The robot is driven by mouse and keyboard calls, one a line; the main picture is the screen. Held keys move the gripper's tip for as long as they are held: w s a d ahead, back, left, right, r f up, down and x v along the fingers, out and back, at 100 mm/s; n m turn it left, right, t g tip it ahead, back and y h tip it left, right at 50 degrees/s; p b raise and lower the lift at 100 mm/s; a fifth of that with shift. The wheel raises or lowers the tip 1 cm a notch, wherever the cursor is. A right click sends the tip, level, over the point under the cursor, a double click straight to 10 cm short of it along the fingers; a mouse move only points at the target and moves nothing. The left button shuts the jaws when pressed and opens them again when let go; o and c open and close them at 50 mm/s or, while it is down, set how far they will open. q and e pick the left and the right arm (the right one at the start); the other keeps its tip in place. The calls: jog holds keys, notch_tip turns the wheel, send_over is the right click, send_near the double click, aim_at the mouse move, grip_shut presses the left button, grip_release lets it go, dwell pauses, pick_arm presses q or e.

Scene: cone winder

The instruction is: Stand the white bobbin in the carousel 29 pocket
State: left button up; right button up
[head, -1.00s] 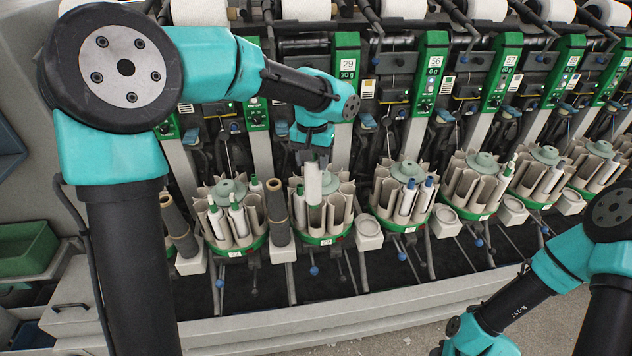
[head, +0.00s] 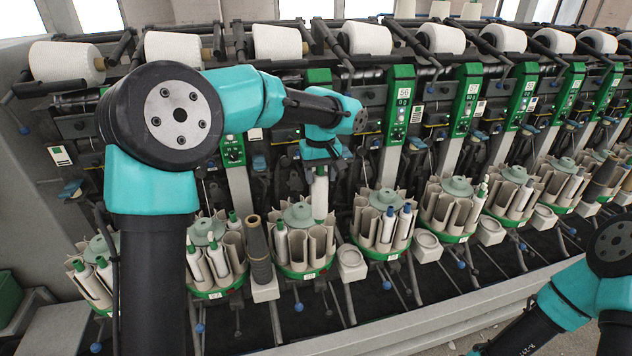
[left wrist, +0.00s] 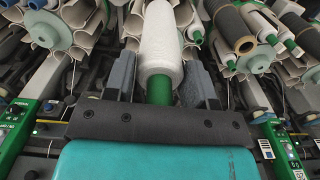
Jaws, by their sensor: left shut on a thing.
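My left gripper (head: 320,165) is shut on the white bobbin (head: 320,196) and holds it roughly upright. In the left wrist view the white bobbin (left wrist: 161,50) sits between the two grey fingers (left wrist: 160,85), with its green end toward the palm. In the head view it appears above the back right of the carousel (head: 300,272) that looks labelled 29. Its lower end overlaps the pockets, and I cannot tell whether it is inside one. A green-tipped bobbin (head: 280,228) stands at that carousel's left. My right gripper is out of view.
A carousel with green-tipped white bobbins (head: 212,292) stands to the left and one with blue-tipped bobbins (head: 385,252) to the right. A dark cone (head: 258,245) stands close by on the left. An empty square holder (head: 351,262) is on the right.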

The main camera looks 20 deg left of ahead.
pick_arm(q)
jog(key=w+n, duration=1)
jog(key=n, duration=0.3)
jog(key=shift+n, duration=0.4)
jog(key=shift+w+f, duration=0.1)
jog(key=shift+f, duration=1.95)
jog(key=shift+f, duration=2.1)
jog(key=shift+f, duration=2.25)
